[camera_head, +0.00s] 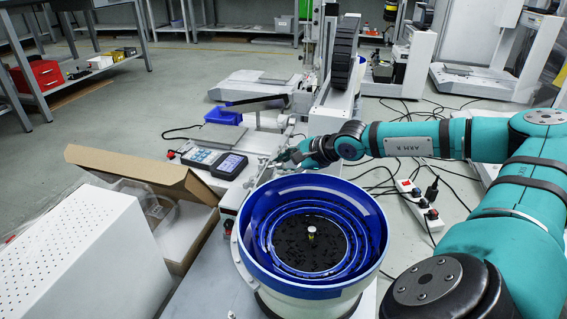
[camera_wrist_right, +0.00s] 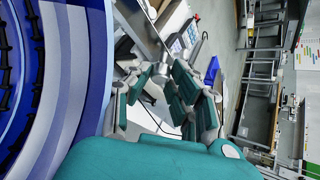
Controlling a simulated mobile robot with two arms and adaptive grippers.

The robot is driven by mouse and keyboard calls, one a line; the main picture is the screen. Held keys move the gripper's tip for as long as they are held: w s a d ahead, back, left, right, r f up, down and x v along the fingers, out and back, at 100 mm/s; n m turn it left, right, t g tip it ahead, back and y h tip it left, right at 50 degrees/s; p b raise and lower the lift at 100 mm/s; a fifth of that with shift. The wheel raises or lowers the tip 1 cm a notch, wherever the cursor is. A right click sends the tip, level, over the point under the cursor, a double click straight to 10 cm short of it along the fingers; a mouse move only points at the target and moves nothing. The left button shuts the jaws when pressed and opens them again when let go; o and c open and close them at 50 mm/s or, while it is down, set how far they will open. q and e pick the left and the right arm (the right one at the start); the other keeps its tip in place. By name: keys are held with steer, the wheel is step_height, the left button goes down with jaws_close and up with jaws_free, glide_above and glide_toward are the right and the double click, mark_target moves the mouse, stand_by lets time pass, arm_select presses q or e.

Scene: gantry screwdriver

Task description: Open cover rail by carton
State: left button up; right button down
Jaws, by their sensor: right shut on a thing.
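My right gripper (camera_head: 287,158) reaches in from the right, over the far rim of the blue bowl. Its fingers are shut on a small light-grey part that looks like the cover rail, beside the bowl; the part is mostly hidden by the fingers. In the right wrist view the gripper (camera_wrist_right: 164,76) shows with its teal finger pads around the grey metal. How far the cover is turned cannot be told. The open cardboard carton (camera_head: 134,167) stands at the left, its flap raised. My left gripper is not in view.
The blue feeder bowl (camera_head: 377,213) stands just in front of the gripper. A control pad (camera_head: 229,166) lies behind the carton. A white perforated box (camera_head: 70,250) is at front left. A power strip (camera_head: 417,200) with cables lies at right.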

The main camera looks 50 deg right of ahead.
steer(key=shift+f, duration=0.1)
stand_by(0.3)
steer(key=c, duration=1.2)
jaws_free()
step_height(320, 180, up, 10)
